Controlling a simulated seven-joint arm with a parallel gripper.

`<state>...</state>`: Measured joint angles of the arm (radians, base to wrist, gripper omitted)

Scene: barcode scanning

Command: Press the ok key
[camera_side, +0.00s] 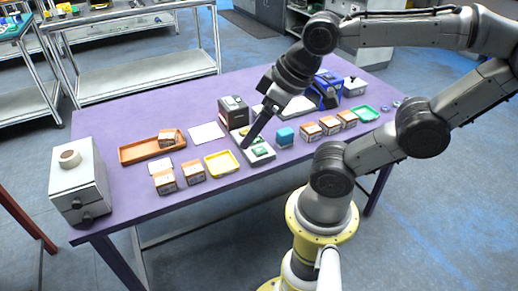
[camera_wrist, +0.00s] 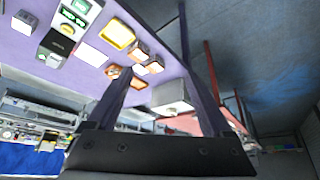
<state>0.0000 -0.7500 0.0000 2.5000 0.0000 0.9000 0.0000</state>
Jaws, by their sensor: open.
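A pale keypad unit (camera_side: 262,158) with green patches stands on the purple table, near its middle. It also seems to show in the wrist view (camera_wrist: 73,17) at the upper left, with a lit green display. The lettering on its keys is too small to read. My gripper (camera_side: 246,143) points down at the unit's left part in the side view and partly covers it. Whether the tip touches it cannot be told. In the wrist view my gripper (camera_wrist: 157,73) has its two fingers apart, with nothing held between them.
A dark box-shaped device (camera_side: 233,111) stands just behind the unit. Several small cartons, an orange tray (camera_side: 140,152) and a grey cabinet (camera_side: 78,180) stand on the table (camera_side: 300,170).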

